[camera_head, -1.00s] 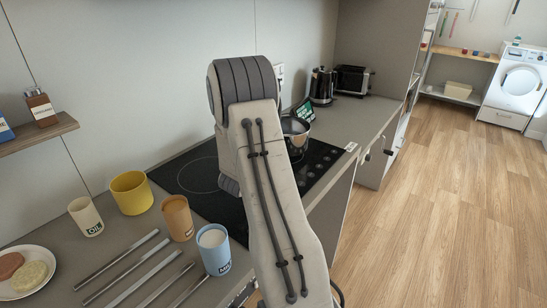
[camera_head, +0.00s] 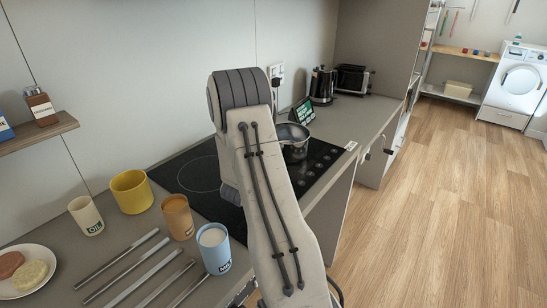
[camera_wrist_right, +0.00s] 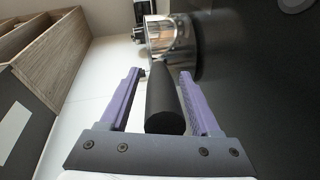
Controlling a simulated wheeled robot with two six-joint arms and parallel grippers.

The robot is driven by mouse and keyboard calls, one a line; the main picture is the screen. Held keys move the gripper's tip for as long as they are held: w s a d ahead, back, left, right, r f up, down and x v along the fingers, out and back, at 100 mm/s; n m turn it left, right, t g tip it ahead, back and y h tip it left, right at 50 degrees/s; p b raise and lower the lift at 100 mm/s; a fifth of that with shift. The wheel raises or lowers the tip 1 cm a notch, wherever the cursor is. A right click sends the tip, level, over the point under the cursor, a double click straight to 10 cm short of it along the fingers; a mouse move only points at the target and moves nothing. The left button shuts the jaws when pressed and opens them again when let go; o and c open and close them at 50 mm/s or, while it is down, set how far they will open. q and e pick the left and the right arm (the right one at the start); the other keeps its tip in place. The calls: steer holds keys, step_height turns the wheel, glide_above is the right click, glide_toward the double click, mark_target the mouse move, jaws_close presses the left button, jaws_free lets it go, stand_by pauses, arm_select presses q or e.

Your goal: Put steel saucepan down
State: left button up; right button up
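The steel saucepan (camera_head: 294,153) is at the right part of the black hob in the head view, partly hidden behind my right arm. It looks upright and low at the hob surface; its underside contact is hard to see. In the right wrist view its shiny steel side (camera_wrist_right: 170,38) is at the top, and its black handle (camera_wrist_right: 163,104) points towards the camera. My right gripper (camera_wrist_right: 162,73) has its purple fingers on either side of the handle, with a gap at the left finger, so it looks open around it. My left gripper is in neither view.
The black hob (camera_head: 196,174) has bare glass left of my arm. A small dark display (camera_head: 303,112) stands behind the pan; a kettle (camera_head: 322,85) and toaster (camera_head: 352,79) are farther back. A blue mug (camera_head: 214,250), brown mug (camera_head: 178,217) and yellow pot (camera_head: 132,192) stand at the left.

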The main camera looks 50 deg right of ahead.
steer(key=b+v, duration=0.1)
steer(key=v, duration=1.1)
